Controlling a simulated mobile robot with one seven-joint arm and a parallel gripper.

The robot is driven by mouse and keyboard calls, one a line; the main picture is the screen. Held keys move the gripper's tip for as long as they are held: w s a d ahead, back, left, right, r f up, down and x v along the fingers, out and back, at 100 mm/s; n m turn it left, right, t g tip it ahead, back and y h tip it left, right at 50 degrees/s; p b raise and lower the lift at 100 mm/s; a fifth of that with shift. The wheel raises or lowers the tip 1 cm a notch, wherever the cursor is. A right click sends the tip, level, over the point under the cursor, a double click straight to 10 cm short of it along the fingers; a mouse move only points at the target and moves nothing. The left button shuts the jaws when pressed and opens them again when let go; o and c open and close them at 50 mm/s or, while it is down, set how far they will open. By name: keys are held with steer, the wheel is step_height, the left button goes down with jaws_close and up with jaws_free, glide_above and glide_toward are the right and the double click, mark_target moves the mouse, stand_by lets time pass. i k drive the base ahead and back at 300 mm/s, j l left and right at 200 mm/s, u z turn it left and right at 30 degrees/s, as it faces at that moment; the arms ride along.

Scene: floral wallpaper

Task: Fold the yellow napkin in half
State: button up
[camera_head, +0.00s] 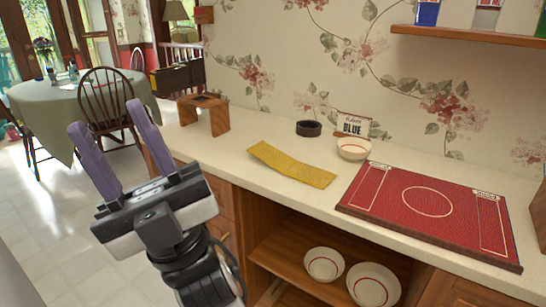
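The yellow napkin (291,165) lies spread on the white counter as a long, narrow strip, between the wooden stand and the red board. Its left end looks slightly curled. My gripper (108,121) is at the left of the view, in front of the counter and left of the napkin. Its two purple fingers point up and stand apart, with nothing between them. It is clear of the napkin.
A wooden stand (203,116) is left of the napkin. Behind it are a dark ring (308,128), a white bowl (353,149) and a "BLUE" sign (352,125). A red board (430,212) lies at right. Bowls (373,285) sit on the shelf below.

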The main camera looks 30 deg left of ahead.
mark_target(280, 162)
steer(key=j+u, duration=0.1)
steer(key=j, duration=0.4)
steer(key=i+j+u, duration=0.15)
steer(key=j, duration=0.4)
steer(key=j+u, duration=0.1)
steer(key=j, duration=0.4)
steer(key=i+j+u, duration=0.1)
steer(key=i+j, duration=0.15)
steer(key=j, duration=0.15)
steer(key=i+j+u, duration=0.1)
steer(key=i+j, duration=0.15)
steer(key=j, duration=0.2)
steer(key=i, duration=0.25)
